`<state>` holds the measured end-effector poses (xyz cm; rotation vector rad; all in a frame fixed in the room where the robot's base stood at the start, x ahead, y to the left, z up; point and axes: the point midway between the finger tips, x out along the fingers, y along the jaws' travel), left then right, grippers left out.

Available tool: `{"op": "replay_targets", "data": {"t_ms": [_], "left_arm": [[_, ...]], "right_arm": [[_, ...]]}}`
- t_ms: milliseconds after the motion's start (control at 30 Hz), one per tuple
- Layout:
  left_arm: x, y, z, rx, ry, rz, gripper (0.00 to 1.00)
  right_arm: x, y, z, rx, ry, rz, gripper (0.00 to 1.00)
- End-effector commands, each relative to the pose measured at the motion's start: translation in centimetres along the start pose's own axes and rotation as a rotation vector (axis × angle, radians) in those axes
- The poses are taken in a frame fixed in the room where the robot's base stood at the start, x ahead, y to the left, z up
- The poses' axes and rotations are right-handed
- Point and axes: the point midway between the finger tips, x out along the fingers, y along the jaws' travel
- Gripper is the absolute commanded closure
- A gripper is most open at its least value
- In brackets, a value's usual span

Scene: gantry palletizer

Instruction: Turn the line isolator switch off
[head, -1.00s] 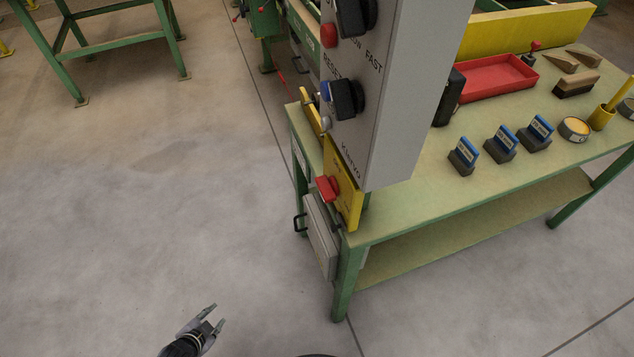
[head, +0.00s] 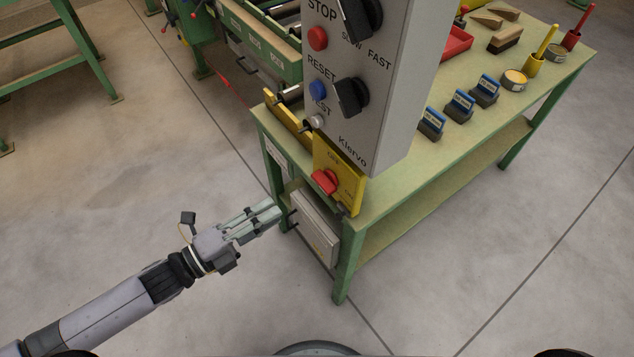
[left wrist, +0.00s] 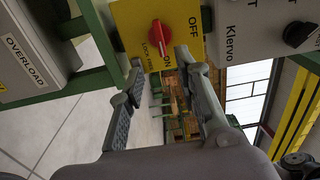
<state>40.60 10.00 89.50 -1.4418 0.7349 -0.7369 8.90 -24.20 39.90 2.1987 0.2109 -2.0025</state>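The line isolator switch is a red rotary knob (head: 326,181) on a yellow plate (head: 347,187) below the grey control box at the table corner. My right gripper is not in view.
The grey control box (head: 395,110) with knobs and buttons overhangs the switch. A grey box (head: 314,228) with a handle hangs below on the green table (head: 400,200); the wrist view shows OVERLOAD on a grey box (left wrist: 35,45). Floor left of the table is clear.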

Motion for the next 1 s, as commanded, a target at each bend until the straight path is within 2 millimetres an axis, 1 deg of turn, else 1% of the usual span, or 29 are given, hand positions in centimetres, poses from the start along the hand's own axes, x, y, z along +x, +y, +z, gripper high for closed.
{"op": "replay_targets", "data": {"t_ms": [33, 300, 500, 600, 700, 1000], "left_arm": [[1.3, -0.4, 0.0, 0.002, 0.001, -0.005, 0.69], [7.3, -0.4, 0.0, 0.001, 0.001, -0.003, 0.69], [10.7, -0.2, 0.1, -0.001, -0.001, 0.000, 0.69], [11.8, -0.1, 0.1, 0.000, -0.001, 0.000, 0.69], [12.4, -0.1, 0.1, 0.000, 0.000, 0.001, 0.69], [12.6, 0.0, 0.0, -0.001, -0.001, 0.002, 0.69]], "right_arm": [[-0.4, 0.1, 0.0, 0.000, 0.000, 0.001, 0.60], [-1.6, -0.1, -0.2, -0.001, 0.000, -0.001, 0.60], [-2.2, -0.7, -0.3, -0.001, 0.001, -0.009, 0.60], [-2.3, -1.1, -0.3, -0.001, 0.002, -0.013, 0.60], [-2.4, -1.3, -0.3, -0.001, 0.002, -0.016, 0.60], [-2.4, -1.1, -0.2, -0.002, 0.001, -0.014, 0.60]]}}
